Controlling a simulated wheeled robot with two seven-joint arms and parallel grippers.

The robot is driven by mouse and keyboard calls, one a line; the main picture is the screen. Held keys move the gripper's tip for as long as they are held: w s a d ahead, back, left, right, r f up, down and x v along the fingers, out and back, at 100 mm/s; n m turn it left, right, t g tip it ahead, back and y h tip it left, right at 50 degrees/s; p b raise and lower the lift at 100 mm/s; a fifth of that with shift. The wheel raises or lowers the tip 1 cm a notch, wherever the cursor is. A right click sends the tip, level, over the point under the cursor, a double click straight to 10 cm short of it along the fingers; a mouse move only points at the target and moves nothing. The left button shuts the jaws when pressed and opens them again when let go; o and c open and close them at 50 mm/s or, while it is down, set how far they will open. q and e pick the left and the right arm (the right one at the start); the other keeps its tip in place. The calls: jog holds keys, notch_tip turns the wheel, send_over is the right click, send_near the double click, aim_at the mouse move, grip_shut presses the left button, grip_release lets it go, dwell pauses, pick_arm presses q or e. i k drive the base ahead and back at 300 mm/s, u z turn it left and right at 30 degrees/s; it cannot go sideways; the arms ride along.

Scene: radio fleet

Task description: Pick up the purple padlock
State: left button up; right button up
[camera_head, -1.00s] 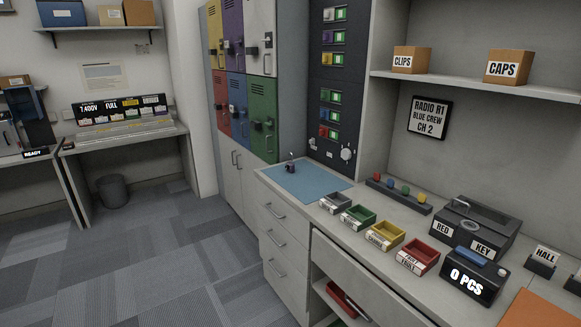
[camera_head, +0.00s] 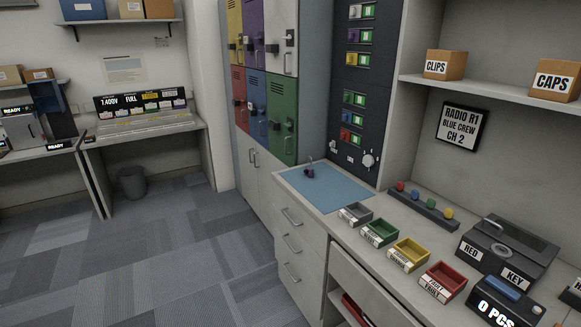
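A small dark padlock-like thing (camera_head: 309,172) with a thin raised shackle lies on the blue mat (camera_head: 340,192) at the far end of the counter. It looks dark purple to navy; it is too small to tell its colour surely. Small dark locks also hang on the lockers; on the purple locker (camera_head: 254,22) one dark lock (camera_head: 249,44) shows near its lower edge, its colour unclear. Neither of my grippers is in view.
The counter (camera_head: 390,212) carries grey, green, yellow and red (camera_head: 443,282) trays, a rack with coloured knobs (camera_head: 422,207) and a dark key box (camera_head: 505,250). Drawers (camera_head: 300,235) front it, and a lower drawer stands open. Carpeted floor (camera_head: 170,265) is free at left, with a bin (camera_head: 132,182).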

aim_at(310, 173)
jog(key=u, duration=0.55)
jog(key=i, duration=1.5)
jog(key=u, duration=0.2)
